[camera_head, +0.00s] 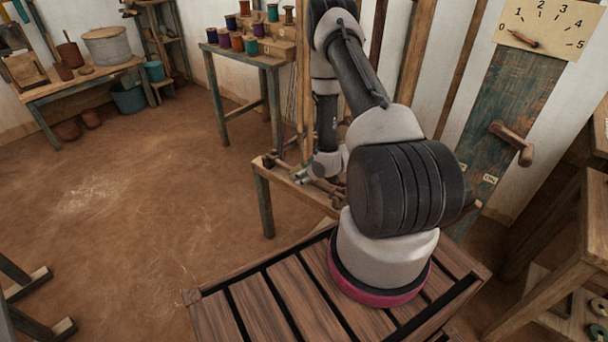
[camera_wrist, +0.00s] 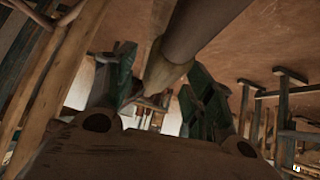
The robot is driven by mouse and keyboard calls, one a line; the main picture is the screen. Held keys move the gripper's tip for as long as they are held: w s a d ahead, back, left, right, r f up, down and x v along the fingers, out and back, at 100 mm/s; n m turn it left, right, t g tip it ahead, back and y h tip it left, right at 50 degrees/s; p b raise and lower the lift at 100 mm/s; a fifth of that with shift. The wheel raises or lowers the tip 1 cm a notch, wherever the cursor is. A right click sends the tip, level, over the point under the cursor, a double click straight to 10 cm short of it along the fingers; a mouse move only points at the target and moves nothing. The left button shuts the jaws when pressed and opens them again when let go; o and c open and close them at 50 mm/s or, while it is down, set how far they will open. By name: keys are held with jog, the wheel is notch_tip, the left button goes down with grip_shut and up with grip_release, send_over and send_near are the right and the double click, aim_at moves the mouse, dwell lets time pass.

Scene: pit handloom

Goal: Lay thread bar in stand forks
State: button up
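My gripper (camera_head: 324,172) is low over a small wooden table (camera_head: 264,185) in the head view. A turned wooden bar (camera_head: 333,188) shows beside and under it, partly hidden by the arm. In the wrist view, my green-dark fingers (camera_wrist: 160,75) stand apart on either side of a thick brown round bar (camera_wrist: 205,30), perhaps the thread bar. This bar slants down from the top and has a paler collar (camera_wrist: 165,76). I cannot tell whether the fingers touch it. No stand forks can be made out clearly.
A bench with thread spools (camera_head: 237,42) stands behind, and a worktable with a grey tub (camera_head: 107,45) at the back left. A dial board (camera_head: 540,28) and a post with a wooden handle (camera_head: 513,143) are at the right.

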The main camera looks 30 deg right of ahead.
jog(key=v, duration=1.2)
notch_tip(320, 180, up, 19)
jog(key=w+d+g+h, duration=0.2)
jog(key=h, duration=0.1)
jog(key=s+a+r+m+h, duration=0.1)
jog(key=s+a+r, duration=0.15)
jog(key=r, duration=0.45)
jog(key=s+a+r+m, duration=0.1)
jog(key=s+r, duration=0.3)
jog(key=r, duration=0.3)
jog(key=s+a+r+m+g, duration=0.1)
jog(key=s+a+r, duration=0.3)
jog(key=s, duration=0.5)
jog(key=s+a+r+m+g+y, duration=0.1)
jog(key=s+a+r, duration=0.3)
jog(key=s, duration=0.5)
jog(key=shift+s+a+r+y, duration=0.25)
jog(key=shift+s+r+y, duration=0.05)
jog(key=shift+r, duration=0.15)
